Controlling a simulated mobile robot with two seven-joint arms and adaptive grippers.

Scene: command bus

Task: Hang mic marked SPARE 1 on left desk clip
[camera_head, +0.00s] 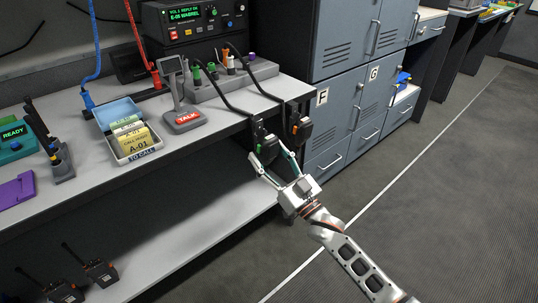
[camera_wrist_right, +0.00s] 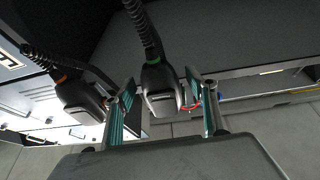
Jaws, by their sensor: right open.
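A black mic with a green collar (camera_head: 262,143) is at the desk's front edge, with its cord running up to a grey block of coloured plugs. It also shows between my fingers in the right wrist view (camera_wrist_right: 162,88). A second black mic with an orange collar (camera_head: 299,130) is to its right at the desk corner; it shows at left in the wrist view (camera_wrist_right: 80,95). I cannot read a SPARE 1 mark, and the desk clips are hidden behind the mics. My right gripper (camera_head: 274,160) is open, its fingers either side of the green-collared mic. My left gripper is not in view.
The desk (camera_head: 215,125) holds a TALK microphone (camera_head: 183,118), a card tray (camera_head: 130,132) and the plug block (camera_head: 232,80). Radios (camera_head: 100,271) stand on the lower shelf. Grey lockers (camera_head: 345,105) close off the desk's right. The floor at right is clear.

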